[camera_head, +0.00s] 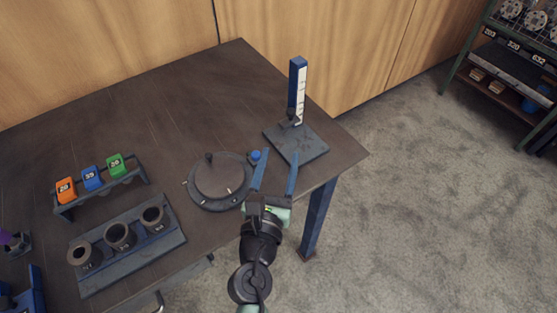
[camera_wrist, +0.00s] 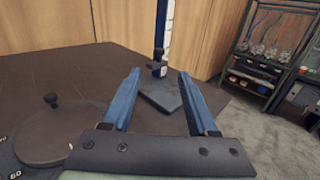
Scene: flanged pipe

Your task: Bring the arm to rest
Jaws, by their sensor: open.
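My gripper (camera_head: 276,172) reaches over the right front part of the dark table (camera_head: 160,75). Its two blue fingers are apart with nothing between them in the head view. In the wrist view my gripper (camera_wrist: 157,90) is also open and empty, with the fingers pointing toward the blue height gauge (camera_wrist: 161,45). The gauge (camera_head: 298,90) stands upright on a square dark base (camera_head: 310,148) beyond the fingertips. A round dark lidded disc (camera_head: 220,180) lies on the table just left of my gripper; it also shows in the wrist view (camera_wrist: 50,135).
A rack with orange, blue and green numbered blocks (camera_head: 92,178) stands on the left. A tray (camera_head: 165,250) with three dark cylinders is in front of it. A shelf (camera_head: 515,75) stands at right beyond open floor.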

